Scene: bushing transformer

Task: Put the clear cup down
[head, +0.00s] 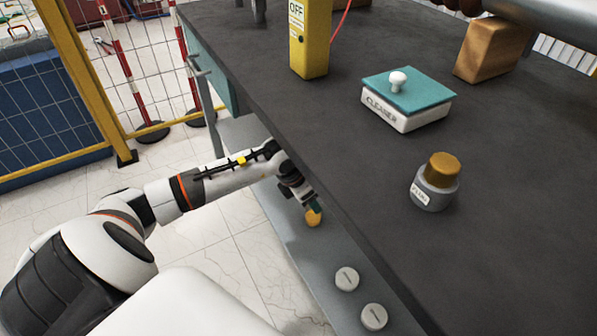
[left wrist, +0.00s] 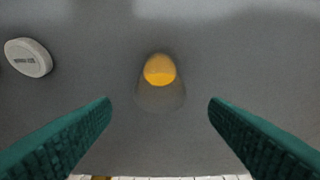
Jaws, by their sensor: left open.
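The clear cup (left wrist: 160,97) is a see-through cup with an orange-yellow part inside. It rests on the grey lower shelf beside the dark table, and its orange part shows in the head view (head: 313,217). My left gripper (head: 309,204) is low beside the table edge, over this shelf, close to the cup. In the left wrist view its two teal fingers are wide apart, with the cup between and beyond their tips. The fingers do not touch the cup. My right gripper is not in view.
Two round grey-white discs (head: 346,279) (head: 374,316) lie on the lower shelf (head: 292,238). On the dark table (head: 300,120) stand a grey jar with a brown lid (head: 436,183), a teal-topped cleaner box (head: 407,97) and a yellow OFF post (head: 311,45). The table edge overhangs near my left arm.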

